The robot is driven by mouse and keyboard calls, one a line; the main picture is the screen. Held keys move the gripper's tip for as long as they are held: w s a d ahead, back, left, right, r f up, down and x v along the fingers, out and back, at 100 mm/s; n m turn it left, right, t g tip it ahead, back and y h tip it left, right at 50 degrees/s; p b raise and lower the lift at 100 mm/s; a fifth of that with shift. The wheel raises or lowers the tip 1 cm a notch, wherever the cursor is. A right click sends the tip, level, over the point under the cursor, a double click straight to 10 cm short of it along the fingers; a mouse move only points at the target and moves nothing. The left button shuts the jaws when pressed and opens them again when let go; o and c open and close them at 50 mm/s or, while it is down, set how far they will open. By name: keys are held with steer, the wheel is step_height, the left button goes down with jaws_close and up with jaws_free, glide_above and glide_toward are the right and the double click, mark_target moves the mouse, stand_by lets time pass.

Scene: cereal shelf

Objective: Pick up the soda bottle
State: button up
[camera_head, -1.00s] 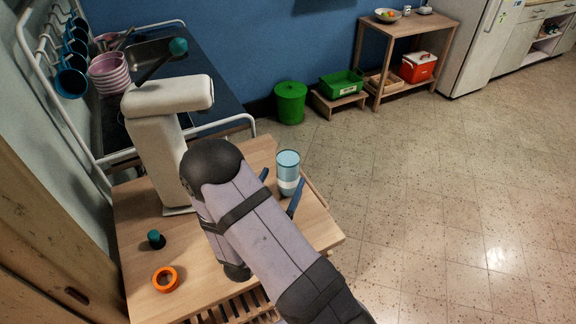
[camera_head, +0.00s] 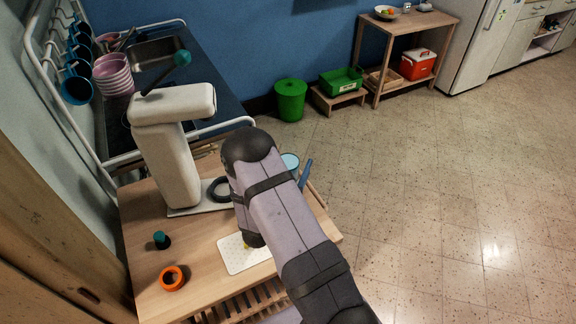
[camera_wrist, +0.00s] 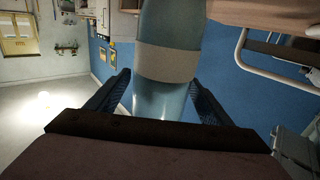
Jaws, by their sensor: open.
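The soda bottle appears as a light blue cylinder (camera_head: 290,160) at the right edge of the wooden table, mostly hidden behind my arm in the head view. In the wrist view the bottle (camera_wrist: 167,98) is large, blue with a pale band, and stands between the fingers. My gripper (camera_wrist: 160,82) is open, with one dark blue finger on each side of the bottle and visible gaps beside it. In the head view only one blue finger shows, just right of the bottle.
On the wooden table (camera_head: 200,255) are a white stand (camera_head: 172,165), a dark ring (camera_head: 219,189), a small teal-topped item (camera_head: 161,240), an orange ring (camera_head: 172,278) and a white dotted mat (camera_head: 240,255). Open floor lies to the right.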

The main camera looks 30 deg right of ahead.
mark_target(292, 134)
steer(key=shift+x, duration=0.85)
steer(key=c, duration=1.3)
steer(key=shift+o, duration=0.2)
steer(key=shift+r, duration=0.2)
step_height(292, 134, up, 10)
steer(key=shift+f+b, duration=0.15)
steer(key=shift+b, duration=0.75)
steer(key=shift+w+a, duration=0.1)
